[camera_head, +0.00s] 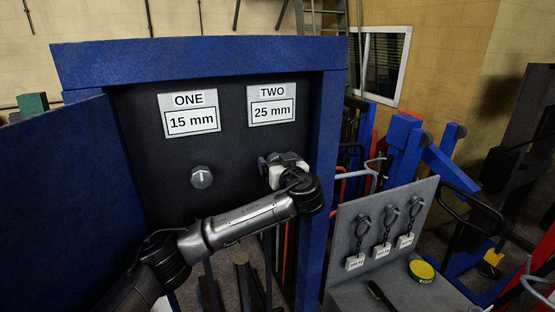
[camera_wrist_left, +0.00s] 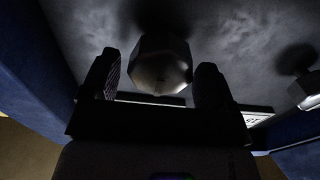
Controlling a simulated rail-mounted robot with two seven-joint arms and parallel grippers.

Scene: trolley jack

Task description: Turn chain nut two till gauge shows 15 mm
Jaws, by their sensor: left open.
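Gauge two (camera_head: 271,111) reads 25 mm, and gauge one (camera_head: 191,121) reads 15 mm, on a dark panel. Chain nut one (camera_head: 201,177) sticks out of the panel below its gauge. My left gripper (camera_head: 268,162) is at the panel below gauge two and hides chain nut two in the head view. In the left wrist view, chain nut two (camera_wrist_left: 160,66), faceted and metallic, shows between the open fingers of my left gripper (camera_wrist_left: 160,82), with a gap on each side. Chain nut one (camera_wrist_left: 306,90) is at the right edge there. My right gripper is not in view.
A blue frame (camera_head: 200,62) surrounds the panel, with a blue side wall (camera_head: 65,200) on the left. To the right, a grey board (camera_head: 345,215) holds several hanging rings with tags, and a yellow-green round tin (camera_head: 421,271) lies below.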

